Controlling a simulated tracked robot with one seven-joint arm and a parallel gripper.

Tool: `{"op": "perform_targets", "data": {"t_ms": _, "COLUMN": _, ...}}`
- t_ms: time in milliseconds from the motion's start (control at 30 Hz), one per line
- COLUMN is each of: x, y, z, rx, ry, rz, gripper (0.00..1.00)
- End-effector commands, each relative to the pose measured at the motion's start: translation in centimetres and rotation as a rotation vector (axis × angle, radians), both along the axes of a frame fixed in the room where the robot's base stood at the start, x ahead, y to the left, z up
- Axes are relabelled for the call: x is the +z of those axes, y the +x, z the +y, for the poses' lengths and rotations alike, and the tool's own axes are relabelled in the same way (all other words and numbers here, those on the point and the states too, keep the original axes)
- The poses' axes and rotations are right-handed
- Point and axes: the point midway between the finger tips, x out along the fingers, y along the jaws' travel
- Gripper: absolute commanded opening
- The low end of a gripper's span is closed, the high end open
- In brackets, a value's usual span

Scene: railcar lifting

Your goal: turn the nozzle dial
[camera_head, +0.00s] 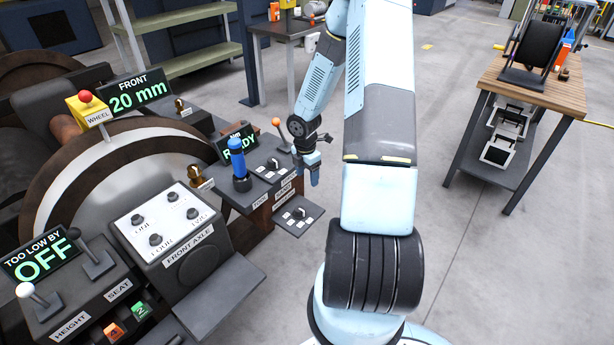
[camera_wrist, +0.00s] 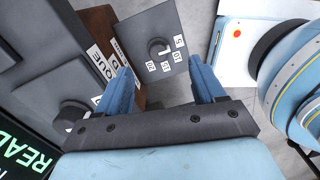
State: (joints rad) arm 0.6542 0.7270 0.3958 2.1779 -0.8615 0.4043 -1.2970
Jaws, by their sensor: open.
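A small grey plate with a round dark dial (camera_wrist: 158,47) and several white number tags lies ahead of my gripper in the wrist view. No nozzle label can be read there, so I cannot confirm that it is the nozzle dial. In the head view a small tagged plate (camera_head: 299,214) sticks out at the right end of the console, below my gripper (camera_head: 311,170). In the wrist view my gripper (camera_wrist: 160,72) is open and empty, its blue fingers apart on either side of the dial's lower area. They appear short of the dial, not touching it.
Another knob (camera_wrist: 72,114) sits on a dark console box at left in the wrist view. In the head view a blue-handled lever (camera_head: 238,160) and an orange-tipped lever (camera_head: 279,132) stand close by. The READY display (camera_head: 236,143) is behind.

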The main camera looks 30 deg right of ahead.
Motion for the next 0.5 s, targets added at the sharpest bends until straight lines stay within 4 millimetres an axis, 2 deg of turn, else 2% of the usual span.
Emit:
{"op": "perform_targets", "data": {"t_ms": 367, "x": 0.04, "y": 0.0, "z": -0.02, "rx": 0.0, "ry": -0.001, "rz": 0.0, "gripper": 0.69}}
{"op": "perform_targets", "data": {"t_ms": 500, "x": 0.88, "y": 0.05, "z": -0.05, "rx": -0.002, "ry": -0.002, "rz": -0.001, "gripper": 0.69}}
